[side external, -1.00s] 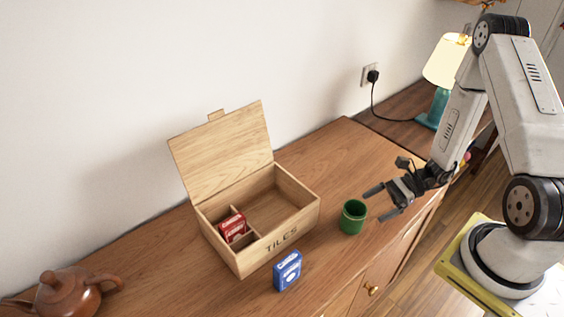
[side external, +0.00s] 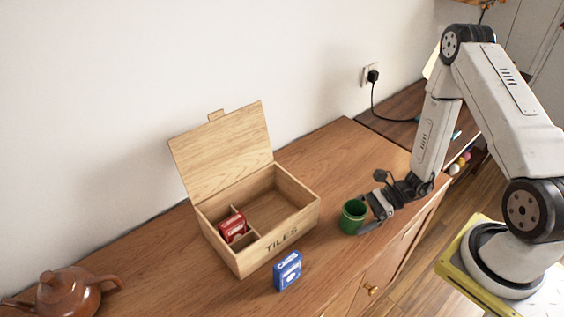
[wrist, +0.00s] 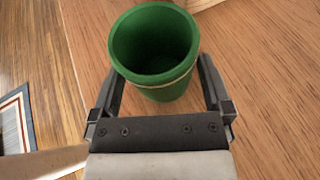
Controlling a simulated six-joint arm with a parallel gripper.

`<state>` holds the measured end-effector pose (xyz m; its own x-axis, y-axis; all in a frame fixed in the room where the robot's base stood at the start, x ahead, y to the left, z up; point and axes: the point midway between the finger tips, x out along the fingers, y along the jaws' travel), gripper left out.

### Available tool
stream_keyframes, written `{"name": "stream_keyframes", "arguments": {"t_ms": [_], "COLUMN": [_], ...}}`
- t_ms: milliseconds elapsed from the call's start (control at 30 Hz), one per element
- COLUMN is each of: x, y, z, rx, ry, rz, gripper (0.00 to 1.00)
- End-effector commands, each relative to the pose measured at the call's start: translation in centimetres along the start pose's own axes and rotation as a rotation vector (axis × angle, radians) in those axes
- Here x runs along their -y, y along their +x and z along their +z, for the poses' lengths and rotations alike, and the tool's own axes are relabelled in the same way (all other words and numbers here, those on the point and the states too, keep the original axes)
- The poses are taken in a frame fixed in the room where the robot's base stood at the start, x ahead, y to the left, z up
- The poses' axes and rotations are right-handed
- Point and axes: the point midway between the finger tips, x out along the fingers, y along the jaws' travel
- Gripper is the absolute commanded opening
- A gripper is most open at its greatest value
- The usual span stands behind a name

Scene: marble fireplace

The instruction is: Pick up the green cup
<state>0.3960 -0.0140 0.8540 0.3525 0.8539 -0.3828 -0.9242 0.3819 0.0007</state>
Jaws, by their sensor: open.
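The green cup (side external: 352,216) stands upright on the wooden cabinet top, to the right of the box. In the wrist view the cup (wrist: 155,50) is empty, with a thin light band around it. My gripper (side external: 364,213) is open, low over the cabinet top at the cup's right side. In the wrist view my gripper (wrist: 160,84) has one finger on each side of the cup's near part. I cannot tell whether either finger touches it.
An open wooden box (side external: 295,232) marked TILES holds red card packs (side external: 232,227). A blue card pack (side external: 288,270) stands in front of it. A brown teapot (side external: 68,292) is at lower left. The cabinet top (side external: 350,160) behind the cup is clear.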

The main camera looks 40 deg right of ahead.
Motion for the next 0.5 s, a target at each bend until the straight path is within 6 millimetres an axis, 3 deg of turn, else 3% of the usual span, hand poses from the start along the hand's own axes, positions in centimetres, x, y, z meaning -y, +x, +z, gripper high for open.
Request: {"name": "stream_keyframes", "arguments": {"t_ms": [133, 500], "x": [-0.02, 0.01], "y": [0.92, 1.08], "z": [-0.01, -0.02], "rx": [-0.001, -0.001], "ry": [-0.001, 0.000], "rz": [0.001, -0.001], "gripper": [1.00, 1.00]}}
